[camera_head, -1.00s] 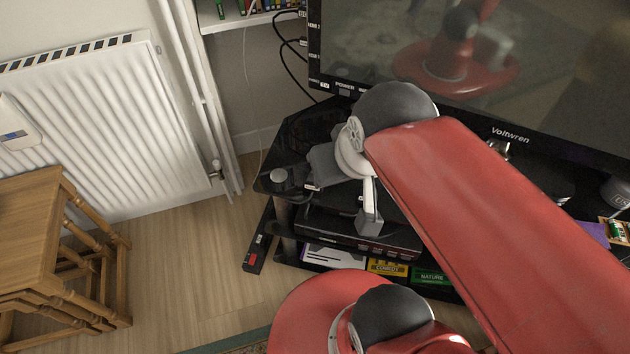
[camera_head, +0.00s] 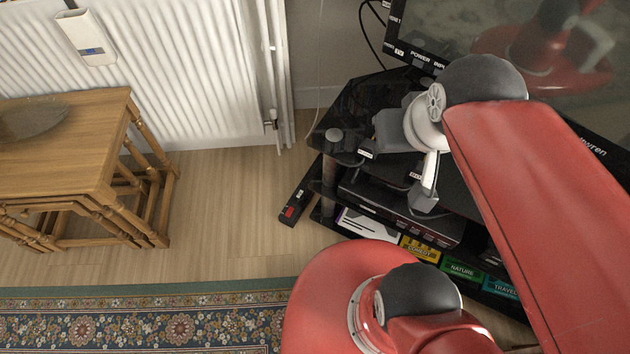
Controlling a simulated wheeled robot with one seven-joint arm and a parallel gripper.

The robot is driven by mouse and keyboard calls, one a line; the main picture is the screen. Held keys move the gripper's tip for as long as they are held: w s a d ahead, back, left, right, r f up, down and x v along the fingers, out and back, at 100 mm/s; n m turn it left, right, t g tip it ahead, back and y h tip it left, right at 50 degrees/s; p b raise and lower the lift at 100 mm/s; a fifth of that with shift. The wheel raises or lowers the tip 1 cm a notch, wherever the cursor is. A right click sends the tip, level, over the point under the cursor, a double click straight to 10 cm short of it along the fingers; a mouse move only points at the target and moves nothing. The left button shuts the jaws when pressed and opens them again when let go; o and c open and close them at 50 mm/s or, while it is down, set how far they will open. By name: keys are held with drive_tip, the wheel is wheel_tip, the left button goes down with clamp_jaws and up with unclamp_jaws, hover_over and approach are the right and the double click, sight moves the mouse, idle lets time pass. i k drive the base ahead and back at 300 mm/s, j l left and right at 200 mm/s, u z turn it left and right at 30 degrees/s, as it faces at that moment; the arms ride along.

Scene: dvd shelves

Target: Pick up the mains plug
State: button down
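I cannot make out the mains plug for certain. Small dark items with white labels, one at the left corner of the black TV stand (camera_head: 350,108) and another beside my gripper, are too small and dark to identify. My gripper (camera_head: 408,165) hangs over the left part of the stand, below the TV screen. Its two grey finger ends are apart, and I see nothing held between them. My red arm hides much of the stand to the right.
A black bar with a red part (camera_head: 299,202) lies on the wooden floor left of the stand. DVD cases (camera_head: 462,269) fill the low shelf. A wooden table (camera_head: 75,150) and white radiator (camera_head: 180,60) are at left. A patterned rug (camera_head: 140,320) lies in front.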

sight(365, 151)
drive_tip(key=z, duration=0.65)
drive_tip(key=k+j+z, duration=0.1)
drive_tip(key=j+z, duration=0.25)
drive_tip(key=z, duration=0.15)
drive_tip(key=k+j+z, duration=0.15)
drive_tip(key=j+z, duration=0.15)
drive_tip(key=z, duration=0.15)
drive_tip(key=k+j+z, duration=0.2)
drive_tip(key=z, duration=0.3)
drive_tip(key=k+j+z, duration=0.1)
drive_tip(key=k+j, duration=0.25)
drive_tip(key=k, duration=0.15)
drive_tip(key=k+j+z, duration=0.15)
drive_tip(key=k+j, duration=0.15)
drive_tip(key=k, duration=0.15)
